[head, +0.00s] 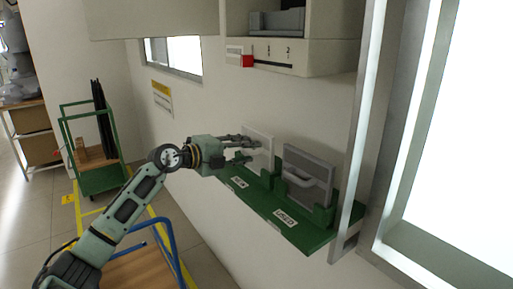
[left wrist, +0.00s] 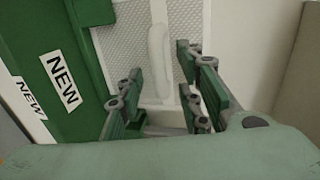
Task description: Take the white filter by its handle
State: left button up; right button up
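The white filter (head: 262,139) stands upright in the green rack (head: 262,203) on the wall, in the part labelled NEW. In the left wrist view its pale mesh face (left wrist: 125,45) and its white upright handle (left wrist: 159,55) show. My left gripper (head: 243,149) is in front of this filter. In the left wrist view its fingers (left wrist: 160,95) are open, one on each side of the handle's line. I cannot tell whether the handle's lower end is between the fingertips. My right gripper is not in view.
A grey filter (head: 308,173) with a handle stands in the rack's other slot, to the right. A wall box (head: 300,54) with a red part is above. A metal window frame (head: 362,130) is at the right. A green cart (head: 96,177) stands far left.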

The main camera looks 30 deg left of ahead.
pick_arm(q)
jog(key=shift+s+a, duration=0.1)
jog(key=shift+s, duration=0.05)
jog(key=shift+c, duration=0.9)
grip_shut()
